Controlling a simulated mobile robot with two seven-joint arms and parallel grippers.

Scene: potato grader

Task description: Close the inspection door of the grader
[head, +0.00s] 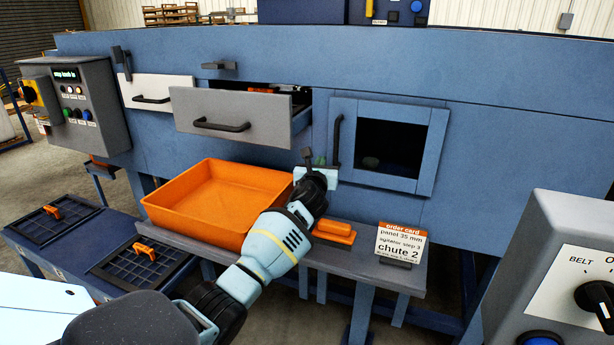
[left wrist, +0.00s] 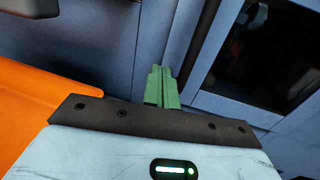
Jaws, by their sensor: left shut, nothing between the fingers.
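The inspection door (head: 437,150) is a blue frame around a dark window on the grader's front (head: 500,160), with a black upright handle (head: 337,140) at its left. I cannot tell whether it sits fully flush. A dark rounded shape shows behind the window. My left gripper (head: 319,160) is just left of and below the handle, apart from it as far as I can tell. In the left wrist view its green fingers (left wrist: 162,86) are together and empty, pointing at the blue panel, with the door's frame (left wrist: 222,108) to the right. My right gripper is out of view.
A grey-fronted drawer (head: 240,125) stands pulled out above my left gripper. An orange tray (head: 170,208) and an order card (head: 401,243) stand on the grey shelf (head: 350,262) below. A control box (head: 580,255) with a belt knob is at the near right.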

